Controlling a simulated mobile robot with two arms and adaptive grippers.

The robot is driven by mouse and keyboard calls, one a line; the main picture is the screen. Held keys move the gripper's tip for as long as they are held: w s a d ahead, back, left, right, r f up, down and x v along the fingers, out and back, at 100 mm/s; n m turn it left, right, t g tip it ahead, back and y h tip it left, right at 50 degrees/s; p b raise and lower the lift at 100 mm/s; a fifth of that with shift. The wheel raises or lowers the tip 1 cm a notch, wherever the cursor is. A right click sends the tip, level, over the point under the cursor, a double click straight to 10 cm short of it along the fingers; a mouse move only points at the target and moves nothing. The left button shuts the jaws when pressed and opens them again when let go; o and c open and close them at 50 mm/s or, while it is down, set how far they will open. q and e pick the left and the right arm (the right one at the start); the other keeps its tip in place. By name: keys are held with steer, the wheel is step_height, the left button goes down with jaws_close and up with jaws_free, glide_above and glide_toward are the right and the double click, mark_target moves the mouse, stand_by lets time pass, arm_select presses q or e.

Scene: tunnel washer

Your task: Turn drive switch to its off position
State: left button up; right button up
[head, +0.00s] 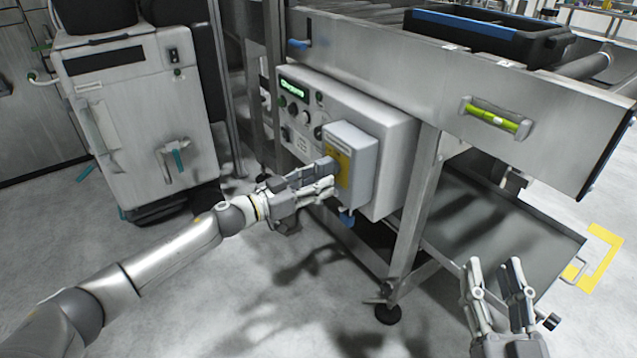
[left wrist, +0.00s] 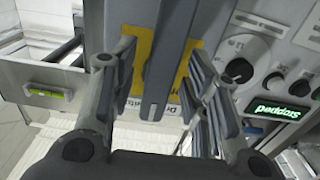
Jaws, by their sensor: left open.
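The drive switch shows in the left wrist view as a long grey handle (left wrist: 158,75) on a yellow plate (left wrist: 196,58) with partly hidden lettering. In the head view its grey box (head: 352,140) is on the front of the control cabinet, and the yellow plate (head: 344,170) faces my left gripper (head: 328,178). That gripper is open, with its fingers (left wrist: 162,88) on either side of the handle and gaps visible. Whether a pad touches it, I cannot tell. My right gripper (head: 495,266) is open and empty at the lower right, far from the switch.
The control cabinet (head: 396,140) carries knobs and a green display, reading "Stopped" upside down in the wrist view (left wrist: 283,112). A steel frame leg (head: 412,215) stands right of it. A spirit level (head: 494,117) is on the upper beam. A grey machine (head: 140,120) stands left; open floor lies in front.

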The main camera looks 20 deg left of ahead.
arm_select(q)
steer(key=shift+w+d, duration=0.25)
steer(key=shift+w, duration=0.05)
jaws_close()
stand_by(0.3)
